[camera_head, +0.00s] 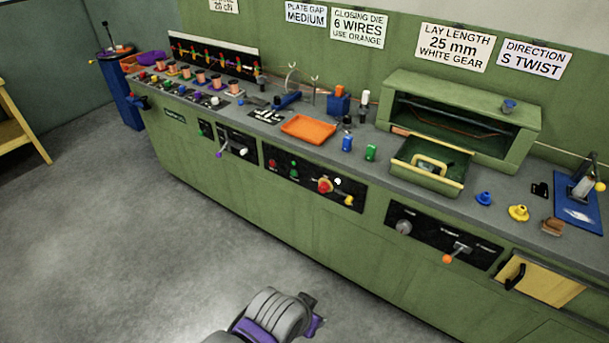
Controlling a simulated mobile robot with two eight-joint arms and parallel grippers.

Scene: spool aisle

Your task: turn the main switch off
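A red rotary knob on a yellow plate (324,185), which looks like the main switch, sits on the black control panel (309,180) on the front of the green bench. Its exact turn position is too small to read. On the same panel are a red button (273,163), a green button (294,170) and a yellow handle (348,200) to the right of the knob. A grey and purple part of my arm shows at the bottom centre, well below and apart from the panel. Neither gripper's fingers can be made out.
The green bench (390,262) runs across the view. An orange tray (309,129) and a green tray (428,178) are on its top. To the right are a lever with an orange knob (447,259) and an open drawer (545,282). The floor (130,240) in front is clear.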

